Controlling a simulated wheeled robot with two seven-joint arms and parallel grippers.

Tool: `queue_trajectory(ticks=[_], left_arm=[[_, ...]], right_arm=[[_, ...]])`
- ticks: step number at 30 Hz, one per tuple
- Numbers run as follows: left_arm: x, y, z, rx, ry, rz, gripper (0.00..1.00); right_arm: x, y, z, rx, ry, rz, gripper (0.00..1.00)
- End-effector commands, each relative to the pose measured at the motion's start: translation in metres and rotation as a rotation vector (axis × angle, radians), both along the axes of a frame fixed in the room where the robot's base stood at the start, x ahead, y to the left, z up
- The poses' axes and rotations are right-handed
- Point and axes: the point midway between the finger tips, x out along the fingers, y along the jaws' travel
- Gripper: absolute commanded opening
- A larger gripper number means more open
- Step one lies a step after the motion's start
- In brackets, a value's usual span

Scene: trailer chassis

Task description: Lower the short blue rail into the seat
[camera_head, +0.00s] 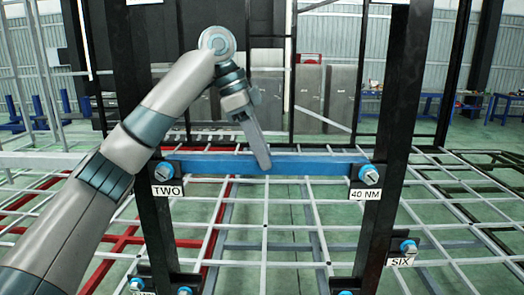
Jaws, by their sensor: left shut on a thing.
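The short blue rail (315,166) lies level across the gap between two dark uprights, in the middle of the head view. Its left end is at a bracket with a bolt by the label TWO (167,190). Its right end is at a bracket with a bolt by the label 40 NM (364,194). I cannot tell whether the ends rest fully in these seats. My left gripper (263,160) reaches down from above and is shut on the rail near its middle. Its finger hides a little of the rail. My right gripper is out of view.
The left dark upright (153,235) and right dark upright (388,130) stand either side of the rail. A lower bracket labelled SIX (401,262) is at the right. White and red grid frames (265,225) spread behind. Grey cabinets (308,90) stand farther back.

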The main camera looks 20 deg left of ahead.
Motion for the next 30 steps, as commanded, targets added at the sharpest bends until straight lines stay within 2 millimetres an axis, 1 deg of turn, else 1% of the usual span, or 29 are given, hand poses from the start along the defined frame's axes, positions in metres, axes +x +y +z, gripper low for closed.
queue_trajectory(ticks=[2,3,5,6,14,20,23,30], left_arm=[[0.000,0.000,0.001,-0.002,-0.003,0.000,0.00],[0.000,0.000,0.001,-0.002,-0.003,0.000,0.32],[0.000,0.000,0.001,-0.002,-0.003,0.000,0.46],[0.000,0.000,0.001,-0.001,-0.002,0.001,0.49],[0.000,0.000,-0.002,0.002,0.002,0.001,0.49],[0.000,0.003,0.004,0.000,0.000,0.002,0.49],[-0.001,0.005,0.012,0.000,-0.003,0.002,0.49],[-0.005,0.016,0.038,0.001,-0.003,0.001,0.49]], right_arm=[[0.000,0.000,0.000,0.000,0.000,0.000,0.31],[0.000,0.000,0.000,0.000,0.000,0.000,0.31],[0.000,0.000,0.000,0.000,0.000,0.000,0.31],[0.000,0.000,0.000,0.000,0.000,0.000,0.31],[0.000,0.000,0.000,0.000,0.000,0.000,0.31],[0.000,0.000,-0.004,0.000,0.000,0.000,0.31],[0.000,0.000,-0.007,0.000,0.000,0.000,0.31],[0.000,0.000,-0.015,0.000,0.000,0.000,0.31]])
